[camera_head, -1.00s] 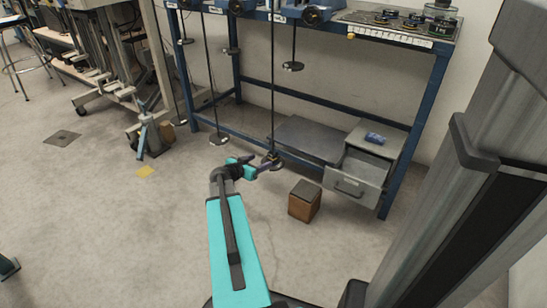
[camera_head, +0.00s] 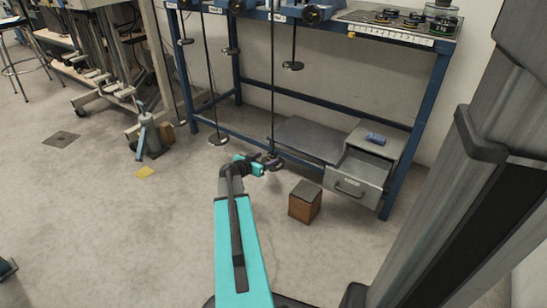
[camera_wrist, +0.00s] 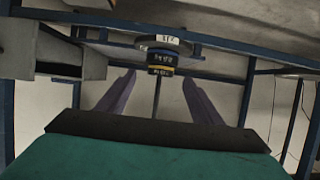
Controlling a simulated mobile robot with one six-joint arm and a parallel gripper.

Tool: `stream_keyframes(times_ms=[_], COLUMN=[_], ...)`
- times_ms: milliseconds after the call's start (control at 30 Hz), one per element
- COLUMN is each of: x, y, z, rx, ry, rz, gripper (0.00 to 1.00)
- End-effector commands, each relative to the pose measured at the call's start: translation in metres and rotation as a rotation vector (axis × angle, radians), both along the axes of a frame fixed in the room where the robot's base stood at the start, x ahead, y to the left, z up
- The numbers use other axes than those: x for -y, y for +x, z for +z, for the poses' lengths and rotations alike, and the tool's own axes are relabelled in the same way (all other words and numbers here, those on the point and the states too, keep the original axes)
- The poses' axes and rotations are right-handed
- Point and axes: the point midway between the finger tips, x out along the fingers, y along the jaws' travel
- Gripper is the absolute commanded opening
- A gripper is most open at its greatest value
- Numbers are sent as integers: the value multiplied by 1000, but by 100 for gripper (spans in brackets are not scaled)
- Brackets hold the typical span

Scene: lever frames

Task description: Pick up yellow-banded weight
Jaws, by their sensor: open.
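The yellow-banded weight (camera_wrist: 161,69) is a small dark cylinder with a thin yellow stripe and white lettering. In the wrist view it sits against a wider dark disc (camera_wrist: 150,44) on a thin rod. In the head view the weight (camera_head: 274,157) is at the low end of a long hanging rod. My gripper (camera_head: 267,163) is at that rod's low end. In the wrist view its two purple-grey fingers (camera_wrist: 159,80) are open, one on each side of the rod and the weight. I cannot tell whether they touch it.
Other rods with discs hang from the blue bench frame (camera_head: 440,85), one disc (camera_head: 218,141) to the left. A wooden block (camera_head: 305,201) stands on the floor to the right, before an open grey drawer (camera_head: 355,183).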

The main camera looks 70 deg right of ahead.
Motion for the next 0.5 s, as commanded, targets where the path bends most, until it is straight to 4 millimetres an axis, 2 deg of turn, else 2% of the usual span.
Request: stream_keyframes(times_ms=[200, 500], x=[25, 36], y=[-5, -8], z=[-12, -14], rx=[1, 1], ry=[0, 0], rz=[-2, 0], gripper=[60, 60])
